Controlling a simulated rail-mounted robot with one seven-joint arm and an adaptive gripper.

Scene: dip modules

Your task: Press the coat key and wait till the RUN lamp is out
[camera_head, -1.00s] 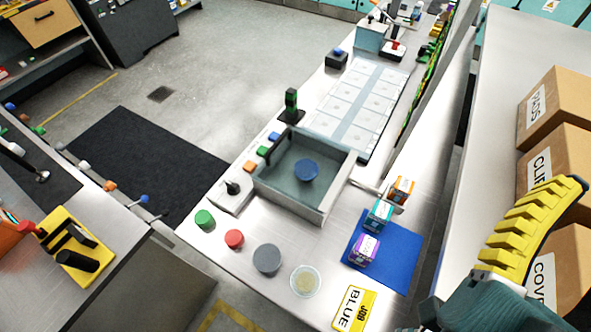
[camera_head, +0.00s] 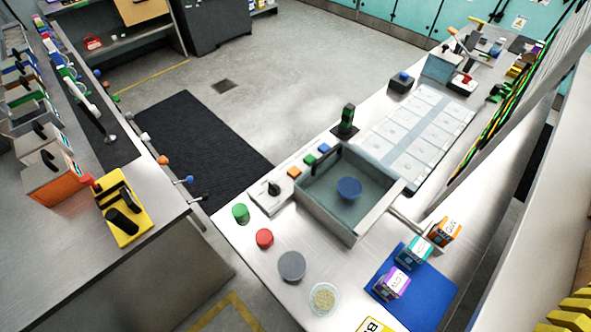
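On the steel bench a grey open-topped tank (camera_head: 330,226) holds a blue round piece (camera_head: 349,187). Left of it stand an orange key (camera_head: 295,173), a green key (camera_head: 310,160) and a blue key (camera_head: 323,149) in a row. A pale box with a black knob (camera_head: 270,194) sits at the near end of that row. I cannot read which key is the coat key. A dark post with a green block (camera_head: 347,118) stands behind the tank. I cannot identify the RUN lamp or tell whether any lamp is lit. My gripper is not in view.
Green (camera_head: 240,212), red (camera_head: 264,238) and grey (camera_head: 292,266) round pieces and a clear dish (camera_head: 323,299) line the near bench edge. A yellow card (camera_head: 374,326) is cut off at the bottom.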

